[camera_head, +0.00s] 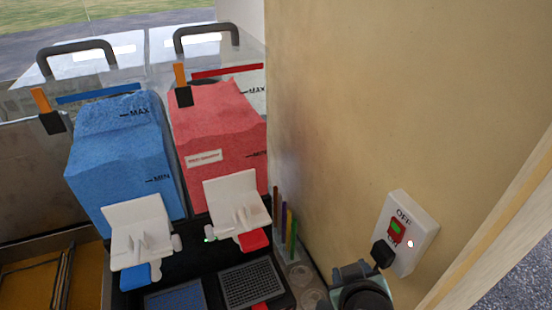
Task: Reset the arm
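My gripper (383,254) is at the lower right, seen from behind. Its dark tip is at the lower left edge of a white wall switch box (425,238), just below the red rocker (395,232). I cannot tell whether the tip touches the box. The wrist hides most of the fingers, so their opening is unclear. I see nothing held. The box is marked OFF at its top, and a small red light glows on it.
A drink machine with a blue tank (125,160) and a red tank (225,130) stands at left. White dispensing levers (140,232) stick out in front. Several coloured sticks (285,222) stand between machine and wall (350,110). A wooden edge (495,240) runs at right.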

